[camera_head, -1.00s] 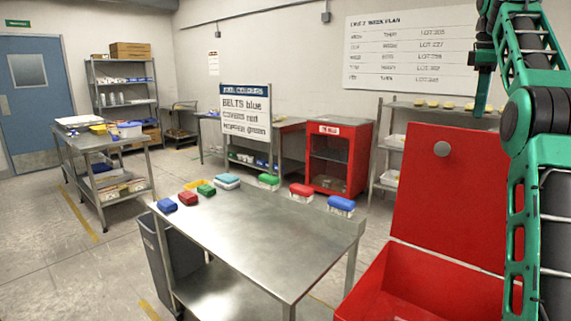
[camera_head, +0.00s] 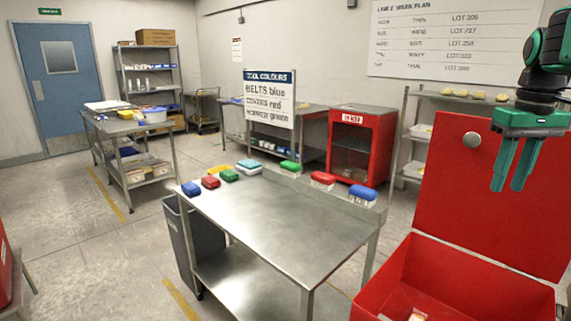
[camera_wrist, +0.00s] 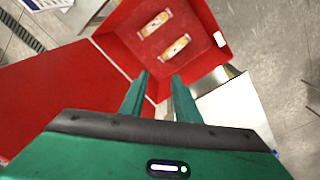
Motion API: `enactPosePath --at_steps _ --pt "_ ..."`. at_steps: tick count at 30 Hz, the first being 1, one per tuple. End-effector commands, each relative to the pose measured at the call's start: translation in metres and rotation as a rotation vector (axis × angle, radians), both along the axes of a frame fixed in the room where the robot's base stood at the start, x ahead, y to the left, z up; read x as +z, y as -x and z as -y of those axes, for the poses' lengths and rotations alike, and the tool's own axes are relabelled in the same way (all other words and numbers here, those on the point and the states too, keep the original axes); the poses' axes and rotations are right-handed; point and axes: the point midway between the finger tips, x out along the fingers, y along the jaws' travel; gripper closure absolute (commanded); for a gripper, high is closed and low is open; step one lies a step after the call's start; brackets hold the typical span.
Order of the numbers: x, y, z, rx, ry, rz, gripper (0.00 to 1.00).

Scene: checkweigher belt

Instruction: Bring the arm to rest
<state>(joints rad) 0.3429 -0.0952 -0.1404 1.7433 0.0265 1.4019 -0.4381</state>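My gripper (camera_head: 511,187) is at the upper right of the head view, in front of the raised red lid (camera_head: 450,195) of a red bin (camera_head: 432,262). Its two green fingers point down and stand apart with nothing between them. In the wrist view my gripper (camera_wrist: 160,82) also shows open and empty, above the red bin (camera_wrist: 207,75). Two wrapped items, one the upper item (camera_wrist: 155,24) and one the lower item (camera_wrist: 174,47), lie inside the bin.
A steel table (camera_head: 285,222) stands left of the bin, with several coloured-lidded boxes and blocks along its back edge. A colour sign (camera_head: 270,98) and a red cabinet (camera_head: 358,145) stand behind it. A grey waste bin (camera_head: 203,243) is beside the table. Open floor lies at left.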

Motion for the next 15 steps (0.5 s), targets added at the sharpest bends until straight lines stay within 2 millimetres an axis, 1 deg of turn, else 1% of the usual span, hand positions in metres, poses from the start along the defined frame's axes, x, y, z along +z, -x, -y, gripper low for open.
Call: enactPosePath --at_steps 1,5,12,15 --pt "-0.014 0.017 -0.009 -0.035 -0.009 -0.005 0.71" --pt "-0.053 0.059 -0.026 -0.145 -0.026 -0.015 0.71" --pt "-0.133 0.144 -0.061 -0.334 -0.049 -0.041 0.71" --pt "-0.162 0.175 -0.074 -0.396 -0.055 -0.052 0.71"
